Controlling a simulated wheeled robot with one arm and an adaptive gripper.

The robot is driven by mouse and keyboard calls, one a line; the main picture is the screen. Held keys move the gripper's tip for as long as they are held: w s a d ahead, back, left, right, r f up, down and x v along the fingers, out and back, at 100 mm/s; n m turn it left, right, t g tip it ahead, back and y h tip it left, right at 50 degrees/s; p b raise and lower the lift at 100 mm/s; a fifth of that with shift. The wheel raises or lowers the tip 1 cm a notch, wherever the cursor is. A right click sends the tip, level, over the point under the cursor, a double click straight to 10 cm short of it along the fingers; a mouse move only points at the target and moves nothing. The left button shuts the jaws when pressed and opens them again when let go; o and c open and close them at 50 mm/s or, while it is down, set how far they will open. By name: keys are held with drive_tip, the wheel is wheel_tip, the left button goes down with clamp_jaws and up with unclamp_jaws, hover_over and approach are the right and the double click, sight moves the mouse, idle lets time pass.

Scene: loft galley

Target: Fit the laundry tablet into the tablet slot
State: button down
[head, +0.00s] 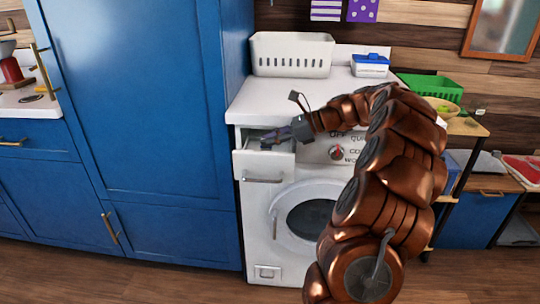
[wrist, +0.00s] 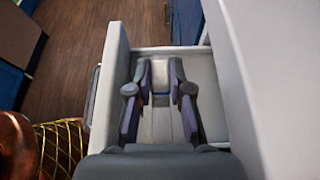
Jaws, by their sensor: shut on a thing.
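The open drawer (head: 262,163) sticks out at the upper left of the white washing machine (head: 257,222) in the head view. My gripper (head: 270,138) reaches into it from the right. In the wrist view my gripper (wrist: 161,76) points along the drawer (wrist: 107,85), between its walls. Its fingers are closed on a small pale piece with a blue edge, which looks like the laundry tablet (wrist: 160,76). The tablet is partly hidden by the fingers. I cannot make out the tablet slot, nor whether the tablet touches the drawer floor.
The white worktop (head: 290,95) lies above the drawer, and its edge runs close along the right in the wrist view. A white basket (head: 291,55) and a blue-lidded box (head: 370,66) stand on it. A tall blue cabinet (head: 145,90) stands at the left.

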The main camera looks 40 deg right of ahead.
drive_tip(key=shift+f+b, duration=0.45)
drive_tip(key=shift+f, duration=1.75)
drive_tip(key=c, duration=1.1)
unclamp_jaws()
drive_tip(key=shift+f, duration=0.1)
drive_tip(key=shift+o, duration=0.2)
drive_tip(key=shift+s+d+r, duration=0.15)
drive_tip(key=shift+r, duration=0.1)
drive_tip(key=p+v, duration=0.2)
drive_tip(key=v, duration=0.9)
drive_tip(key=shift+s+d, duration=0.15)
drive_tip(key=shift+d, duration=0.05)
drive_tip(key=shift+r, duration=0.1)
